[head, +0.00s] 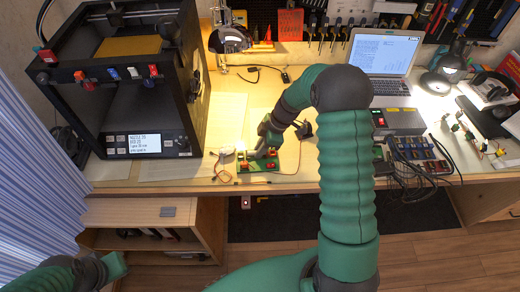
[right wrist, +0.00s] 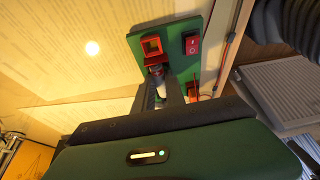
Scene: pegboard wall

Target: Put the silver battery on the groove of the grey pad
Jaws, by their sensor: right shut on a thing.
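My right gripper (head: 259,152) is over a green board (head: 262,165) near the desk's front edge. In the right wrist view my right gripper (right wrist: 158,88) is shut on a small silver battery (right wrist: 157,70), mostly hidden between the fingers. The battery's far end is at a red square holder (right wrist: 152,46) on the board; I cannot tell if it is still inside. A small grey pad (head: 168,212) lies on the low wooden cabinet; its groove is too small to make out. My left gripper (head: 112,266) is low at the left, its jaws not clear.
A red switch (right wrist: 191,43) is on the board beside the holder. A black 3D printer (head: 125,85) stands at the left of the desk, a laptop (head: 380,55) at the back right. The low cabinet (head: 120,213) has free room around the pad.

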